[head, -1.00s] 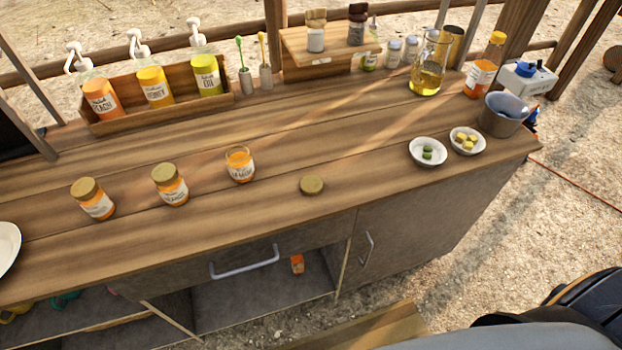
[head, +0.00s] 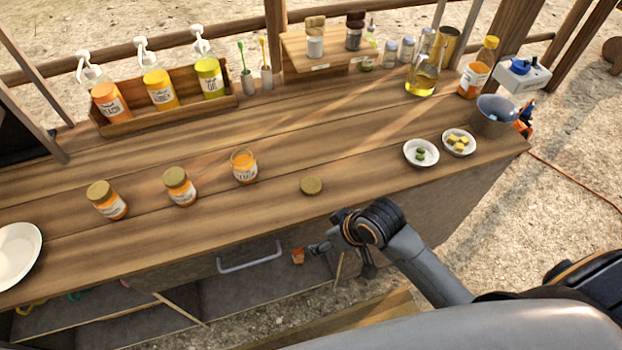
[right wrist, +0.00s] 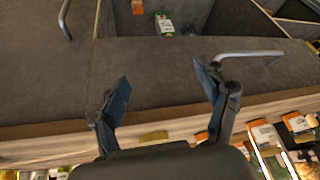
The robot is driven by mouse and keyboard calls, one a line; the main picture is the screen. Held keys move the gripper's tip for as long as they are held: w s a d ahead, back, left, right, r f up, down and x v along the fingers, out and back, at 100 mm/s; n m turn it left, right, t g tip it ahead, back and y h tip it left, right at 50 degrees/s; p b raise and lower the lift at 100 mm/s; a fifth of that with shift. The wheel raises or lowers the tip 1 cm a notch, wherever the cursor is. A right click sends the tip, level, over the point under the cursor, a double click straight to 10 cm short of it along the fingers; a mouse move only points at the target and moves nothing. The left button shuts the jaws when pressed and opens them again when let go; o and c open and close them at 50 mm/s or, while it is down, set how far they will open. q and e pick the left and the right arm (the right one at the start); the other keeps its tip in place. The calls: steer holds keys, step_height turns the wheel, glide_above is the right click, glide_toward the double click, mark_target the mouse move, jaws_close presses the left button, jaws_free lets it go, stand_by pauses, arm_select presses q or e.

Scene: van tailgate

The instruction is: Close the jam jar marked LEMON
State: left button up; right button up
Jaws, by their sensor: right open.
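An open glass jar of orange jam (head: 243,167) stands upright on the counter, with no lid on it; its label is too small to read. A round gold lid (head: 311,185) lies flat on the counter to its right, near the front edge. Two jam jars with gold lids on, one in the middle (head: 180,187) and one further left (head: 107,200), stand in the same row. My right gripper (head: 342,258) is in front of the cabinet, below the counter edge and nearer me than the lid. The right wrist view shows its fingers (right wrist: 164,76) apart and empty. My left gripper is out of view.
Behind the jars stands a wooden rack (head: 170,112) of pump bottles. Two small white bowls, one with green pieces (head: 421,160) and one with yellow (head: 459,148), sit at right. A white plate (head: 18,252) is at far left. A drawer handle (head: 250,258) juts out below the counter.

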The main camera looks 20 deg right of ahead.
step_height(320, 180, up, 11)
steer(key=w+a+n+y, duration=0.1)
steer(key=w+a+n, duration=0.1)
steer(key=n, duration=0.1)
steer(key=w+d+r+n+g, duration=0.1)
steer(key=w+d+r, duration=0.5)
steer(key=r, duration=0.1)
steer(key=shift+r+n+h+p, duration=0.3)
steer(key=shift+w, duration=0.1)
glide_above(311, 185)
steer(key=s+d, duration=0.2)
step_height(311, 185, down, 8)
steer(key=shift+s+p, duration=0.1)
steer(key=shift+p, duration=0.2)
steer(key=shift+p+x, duration=0.55)
steer(key=shift+x, duration=2.1)
